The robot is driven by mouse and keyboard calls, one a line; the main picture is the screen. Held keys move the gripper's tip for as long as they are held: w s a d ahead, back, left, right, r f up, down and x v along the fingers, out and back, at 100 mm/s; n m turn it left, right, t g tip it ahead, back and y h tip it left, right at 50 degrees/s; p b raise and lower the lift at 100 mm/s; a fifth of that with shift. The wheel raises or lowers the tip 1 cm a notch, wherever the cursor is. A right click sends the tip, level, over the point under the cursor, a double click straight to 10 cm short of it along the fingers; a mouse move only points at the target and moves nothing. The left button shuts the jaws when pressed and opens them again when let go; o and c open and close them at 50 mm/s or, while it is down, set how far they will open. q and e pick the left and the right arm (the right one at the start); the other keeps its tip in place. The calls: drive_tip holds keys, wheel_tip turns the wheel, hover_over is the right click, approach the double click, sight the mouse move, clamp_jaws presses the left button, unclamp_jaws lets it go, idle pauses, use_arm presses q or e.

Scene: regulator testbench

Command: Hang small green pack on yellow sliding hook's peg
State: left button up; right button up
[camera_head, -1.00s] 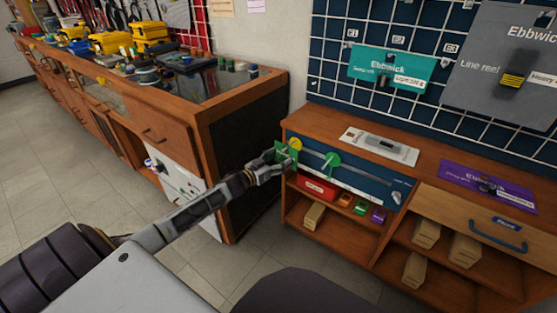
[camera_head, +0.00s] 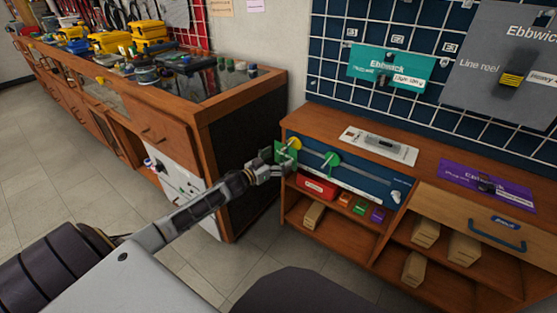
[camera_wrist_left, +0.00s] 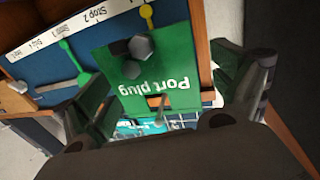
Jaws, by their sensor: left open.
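The small green pack (camera_head: 286,153), printed "Port plug" with dark plugs on its card, is at the left end of the blue panel. It also fills the middle of the left wrist view (camera_wrist_left: 150,88), text upside down. The yellow sliding hook (camera_head: 295,143) is right at the pack's upper edge, and also shows in the wrist view (camera_wrist_left: 147,12). The pack appears to hang from it, but the peg contact is too small to tell. My left gripper (camera_head: 267,166) is open, fingers apart either side of the pack, just in front of it. My right gripper is not in view.
A green sliding hook (camera_head: 331,159) is on the same blue panel (camera_head: 365,183), to the right. Below is a shelf with a red box (camera_head: 317,187) and small coloured packs. The wooden workbench (camera_head: 240,105) stands close on the left. Open floor lies between.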

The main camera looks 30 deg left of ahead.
use_arm(q)
drive_tip(key=v, duration=1.2)
idle(1.2)
drive_tip(key=shift+a+m, duration=0.1)
drive_tip(key=shift+m, duration=0.2)
idle(0.5)
